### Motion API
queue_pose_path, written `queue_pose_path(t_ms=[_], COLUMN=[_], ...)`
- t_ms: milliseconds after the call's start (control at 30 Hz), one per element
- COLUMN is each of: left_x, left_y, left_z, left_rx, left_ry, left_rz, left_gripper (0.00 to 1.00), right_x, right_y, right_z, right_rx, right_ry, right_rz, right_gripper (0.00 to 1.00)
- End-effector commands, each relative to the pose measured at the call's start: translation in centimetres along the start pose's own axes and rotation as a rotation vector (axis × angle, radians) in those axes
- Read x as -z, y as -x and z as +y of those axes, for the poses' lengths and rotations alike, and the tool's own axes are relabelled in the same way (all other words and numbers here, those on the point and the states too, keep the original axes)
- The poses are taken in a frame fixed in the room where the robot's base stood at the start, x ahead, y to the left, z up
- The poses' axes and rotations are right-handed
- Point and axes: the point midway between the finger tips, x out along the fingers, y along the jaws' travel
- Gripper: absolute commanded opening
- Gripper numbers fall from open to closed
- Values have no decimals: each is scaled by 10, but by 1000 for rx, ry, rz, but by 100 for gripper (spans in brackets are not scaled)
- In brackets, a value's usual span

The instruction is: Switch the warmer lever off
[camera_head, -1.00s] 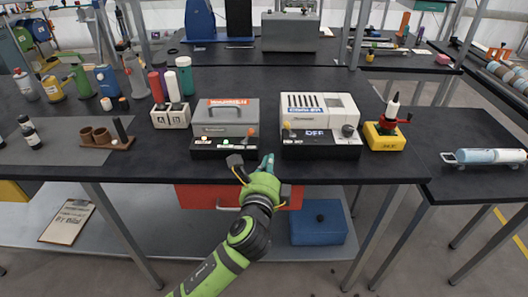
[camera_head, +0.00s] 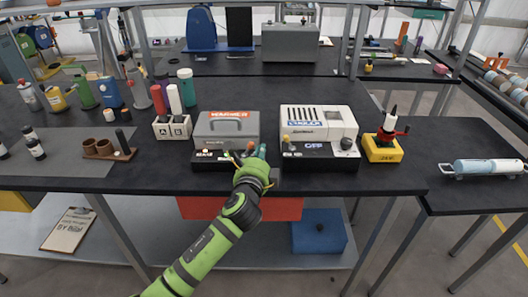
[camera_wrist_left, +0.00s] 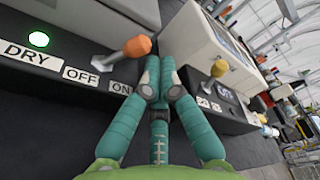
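The warmer (camera_head: 213,129) is a grey box with an orange label and a black front panel. Its lever has an orange knob (camera_head: 251,146), which also shows in the wrist view (camera_wrist_left: 137,46). The lever leans toward the ON label (camera_wrist_left: 121,88), away from the OFF label (camera_wrist_left: 82,76). A green light (camera_wrist_left: 38,39) is lit beside DRY. My left gripper (camera_head: 262,152) is at the panel's right end. In the wrist view its teal fingertips (camera_wrist_left: 158,76) are together, just right of the knob, with nothing seen between them. Contact with the lever is unclear. My right gripper is out of view.
The cooler (camera_head: 340,122), with a yellow-knobbed lever (camera_wrist_left: 219,68), stands close on the right, leaving a narrow gap. A yellow block (camera_head: 381,152) with a bottle is further right. A white A/B holder (camera_head: 173,128) stands to the left. The front table strip is clear.

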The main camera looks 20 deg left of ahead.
Motion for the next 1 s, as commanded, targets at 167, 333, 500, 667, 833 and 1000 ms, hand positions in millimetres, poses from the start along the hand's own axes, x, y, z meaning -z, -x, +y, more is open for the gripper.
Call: queue_pose_path(t_ms=[167,333,500,667,833,1000], left_x=[0,-1,-2,-3,-4,-6], left_y=[0,0,0,0,1,1], left_z=[0,0,-1,-2,-2,-3], left_rx=[0,2,8,13,18,24], left_ry=[0,16,52,74,101,133], left_rz=[0,-1,-1,0,0,-1], left_gripper=[0,0,0,0,0,0], right_x=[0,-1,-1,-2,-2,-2], right_y=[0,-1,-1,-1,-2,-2], right_z=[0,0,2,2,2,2], right_rx=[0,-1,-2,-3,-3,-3], right_ry=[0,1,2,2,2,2], right_rz=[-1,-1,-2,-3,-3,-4], right_gripper=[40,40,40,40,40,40])
